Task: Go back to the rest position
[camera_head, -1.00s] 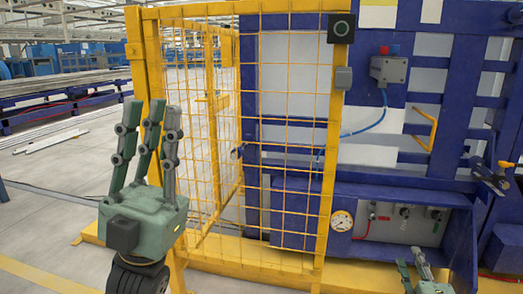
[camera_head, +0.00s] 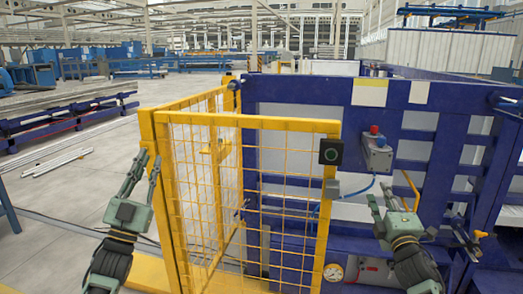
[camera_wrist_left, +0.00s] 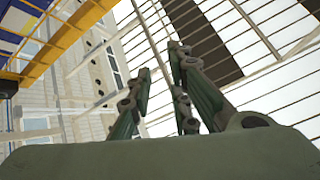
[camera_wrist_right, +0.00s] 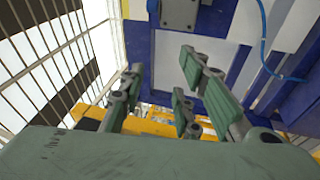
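My left gripper (camera_head: 145,168) is raised in front of the yellow mesh gate's left post in the head view, fingers pointing up. Its three fingers stand apart with nothing between them, as the left wrist view (camera_wrist_left: 165,75) also shows. My right gripper (camera_head: 381,204) is at the lower right, in front of the blue machine frame, with its fingers up. In the right wrist view (camera_wrist_right: 163,75) its fingers are spread and empty. Whether either gripper touches anything behind it is hard to tell, but no contact shows.
The yellow mesh gate (camera_head: 245,123) stands between my arms, with a black button box (camera_head: 331,151) at its top right. Behind it is the blue frame (camera_head: 300,90) with a grey red-button box (camera_head: 377,152). A pressure gauge (camera_head: 333,272) sits low. Open floor lies left.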

